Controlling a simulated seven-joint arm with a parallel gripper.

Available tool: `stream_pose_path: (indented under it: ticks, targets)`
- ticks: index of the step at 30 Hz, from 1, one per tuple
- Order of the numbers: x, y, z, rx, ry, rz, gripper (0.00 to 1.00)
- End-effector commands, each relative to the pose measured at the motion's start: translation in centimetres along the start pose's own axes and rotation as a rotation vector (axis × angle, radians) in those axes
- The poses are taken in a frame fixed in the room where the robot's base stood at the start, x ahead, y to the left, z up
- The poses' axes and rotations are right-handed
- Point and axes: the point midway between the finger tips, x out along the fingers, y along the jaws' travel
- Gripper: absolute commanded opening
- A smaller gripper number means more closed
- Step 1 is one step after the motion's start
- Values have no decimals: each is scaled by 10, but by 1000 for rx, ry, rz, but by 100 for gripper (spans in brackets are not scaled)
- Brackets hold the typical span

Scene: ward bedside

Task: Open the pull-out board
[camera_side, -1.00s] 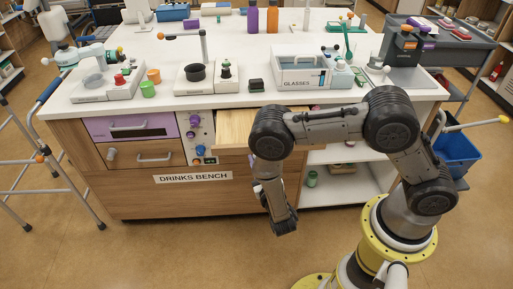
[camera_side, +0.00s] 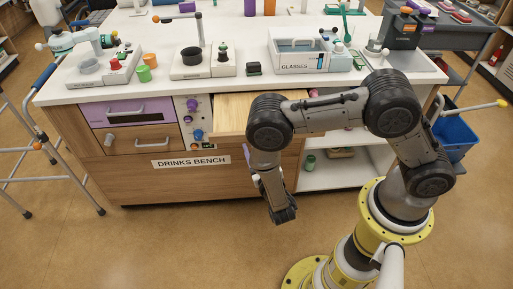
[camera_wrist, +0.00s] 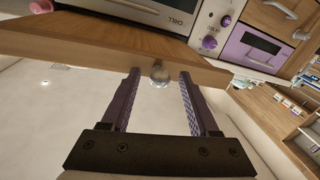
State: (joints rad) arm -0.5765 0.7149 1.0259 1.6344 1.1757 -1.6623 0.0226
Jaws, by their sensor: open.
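The pull-out board (camera_side: 235,106) is a pale wooden slab that sticks out from the bench front, just under the white top. My arm hides its right part in the side view. In the wrist view the board's front edge (camera_wrist: 95,48) runs across the top, with a small round clear knob (camera_wrist: 160,75) on it. My gripper (camera_wrist: 158,78) is open, with its two dark ribbed fingers reaching to the board edge. The knob sits between the fingertips, with a gap on each side.
A knob panel (camera_side: 193,118) and a purple-fronted drawer (camera_side: 126,112) are left of the board. Open white shelves (camera_side: 340,172) are at right. The floor in front (camera_side: 190,240) is clear.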

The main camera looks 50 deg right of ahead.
Motion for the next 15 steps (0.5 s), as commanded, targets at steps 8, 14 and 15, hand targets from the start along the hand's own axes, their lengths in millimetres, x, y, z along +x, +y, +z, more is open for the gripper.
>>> stream_pose_path:
  ticks: [8,14,15]
  targets:
    - [-16,-2,0,0,0,-5,61]
    - [-49,-2,0,-1,1,-8,61]
    - [-56,-2,0,-1,1,-8,61]
